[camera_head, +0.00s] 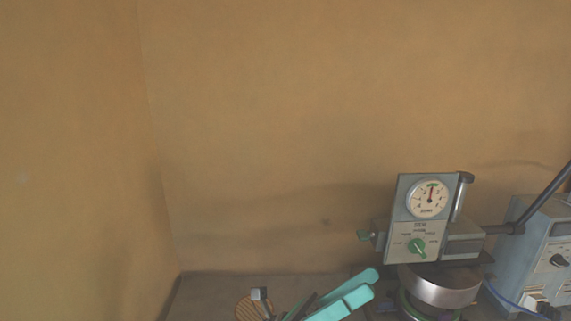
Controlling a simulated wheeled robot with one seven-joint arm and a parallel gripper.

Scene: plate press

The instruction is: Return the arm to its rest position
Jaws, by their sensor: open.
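My gripper and arm cannot be made out in the head camera view, so the arm's pose is not shown. The grey press (411,225) stands at the lower right, with a round white dial (427,199) and a green knob (417,247) on its front panel. A shiny metal cylinder (440,287) sits below the panel. The lower part of the press is cut off by the picture's bottom edge.
Teal bars (345,300), perhaps tool handles, lie left of the press beside a round brownish item (247,309). A grey-blue box with knobs (541,255) stands at the right edge. A dark rod (545,193) slants above it. The tan wall (280,110) is bare.

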